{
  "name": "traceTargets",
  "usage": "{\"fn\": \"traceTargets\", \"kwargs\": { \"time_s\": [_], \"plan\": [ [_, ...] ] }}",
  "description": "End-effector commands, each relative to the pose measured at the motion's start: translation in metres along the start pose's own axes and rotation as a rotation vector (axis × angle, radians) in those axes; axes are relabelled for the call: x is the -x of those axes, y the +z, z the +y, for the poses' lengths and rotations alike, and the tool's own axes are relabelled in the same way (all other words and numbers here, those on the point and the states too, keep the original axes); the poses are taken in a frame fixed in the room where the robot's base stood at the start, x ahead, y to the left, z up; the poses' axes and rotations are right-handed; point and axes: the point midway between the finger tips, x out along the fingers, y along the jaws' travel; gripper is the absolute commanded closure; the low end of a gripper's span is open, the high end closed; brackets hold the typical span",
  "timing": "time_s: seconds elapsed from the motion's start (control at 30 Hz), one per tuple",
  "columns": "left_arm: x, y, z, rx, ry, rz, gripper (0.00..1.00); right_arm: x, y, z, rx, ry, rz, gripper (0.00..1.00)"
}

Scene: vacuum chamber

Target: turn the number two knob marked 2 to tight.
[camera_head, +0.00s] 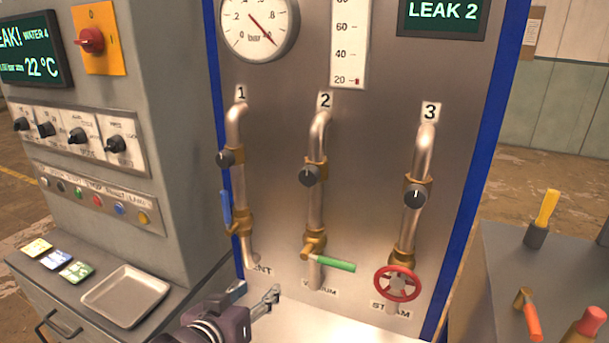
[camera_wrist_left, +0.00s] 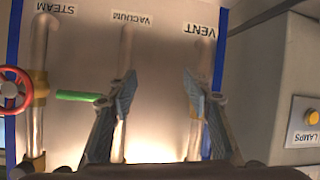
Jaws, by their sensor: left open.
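The number two knob (camera_head: 309,175) is a round black knob on a brass fitting, partway down the copper-coloured pipe under the label 2 (camera_head: 325,100). A light mark shows on its face; I cannot read any tight marking. My left gripper (camera_head: 254,294) is open and empty, below and left of that knob, near the foot of the panel. In the left wrist view my left gripper (camera_wrist_left: 162,92) has its fingers spread in front of the panel, between the VACUUM and VENT pipes. The knob does not show there. My right gripper is not in view.
Similar black knobs sit on pipe 1 (camera_head: 226,158) and pipe 3 (camera_head: 415,195). A blue lever (camera_head: 226,208), a green-handled lever (camera_head: 330,262) and a red handwheel (camera_head: 397,284) stick out below. A metal tray (camera_head: 125,296) lies left. A display (camera_head: 443,15) reads LEAK 2.

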Motion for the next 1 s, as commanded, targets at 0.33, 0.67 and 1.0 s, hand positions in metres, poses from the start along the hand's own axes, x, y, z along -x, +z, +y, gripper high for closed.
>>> {"fn": "traceTargets", "kwargs": {
  "time_s": [0.33,0.67,1.0],
  "plan": [
    [0.055,-0.174,0.078,0.010,0.212,0.342,0.55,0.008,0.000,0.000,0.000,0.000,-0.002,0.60],
    [0.053,-0.204,0.096,0.016,0.254,0.385,0.55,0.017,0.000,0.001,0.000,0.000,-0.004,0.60],
    [0.008,-0.222,0.108,0.015,0.252,0.385,0.55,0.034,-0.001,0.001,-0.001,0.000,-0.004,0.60]
  ]
}}
